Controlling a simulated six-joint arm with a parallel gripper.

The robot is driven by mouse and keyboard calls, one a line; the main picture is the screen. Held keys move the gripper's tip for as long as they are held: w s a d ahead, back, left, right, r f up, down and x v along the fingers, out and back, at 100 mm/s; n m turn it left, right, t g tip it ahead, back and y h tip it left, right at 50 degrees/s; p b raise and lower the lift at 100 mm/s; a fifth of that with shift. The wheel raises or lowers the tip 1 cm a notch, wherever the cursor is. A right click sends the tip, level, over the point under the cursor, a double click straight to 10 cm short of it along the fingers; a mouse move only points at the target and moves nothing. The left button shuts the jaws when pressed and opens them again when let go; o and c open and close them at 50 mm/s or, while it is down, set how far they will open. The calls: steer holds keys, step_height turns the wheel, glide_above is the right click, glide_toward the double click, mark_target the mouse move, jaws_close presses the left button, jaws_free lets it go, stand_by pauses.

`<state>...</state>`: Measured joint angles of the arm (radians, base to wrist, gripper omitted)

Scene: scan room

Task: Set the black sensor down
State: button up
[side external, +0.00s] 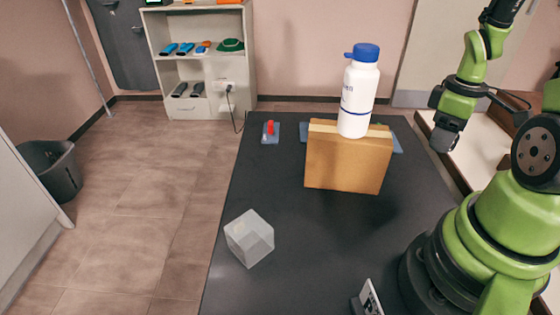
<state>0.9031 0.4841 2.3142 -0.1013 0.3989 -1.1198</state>
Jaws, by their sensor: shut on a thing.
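My gripper (450,125) is at the upper right, pointing down, beyond the right side of the dark table as seen here. It is shut on a small dark thing (443,142), which looks like the black sensor; its shape is hard to tell at this size. The held thing shows in front of the pale surface on the right, and I cannot tell its height above it. The jaws hide part of it.
A cardboard box (345,165) stands on the dark table (300,260), with a white blue-capped bottle (357,100) on or behind it. A translucent cube (249,238) is at the front left. A red item (270,128) lies at the back left. The table's middle front is clear.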

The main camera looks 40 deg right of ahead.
step_height(320, 180, up, 10)
steer(key=shift+w+d+f, duration=0.1)
steer(key=w, duration=0.7)
glide_above(262, 166)
steer(key=shift+n, duration=0.4)
step_height(262, 166, down, 21)
steer(key=shift+w+f, duration=0.1)
steer(key=shift+f, duration=0.05)
steer(key=shift+f, duration=0.15)
steer(key=o, duration=1)
steer(key=shift+c, duration=0.2)
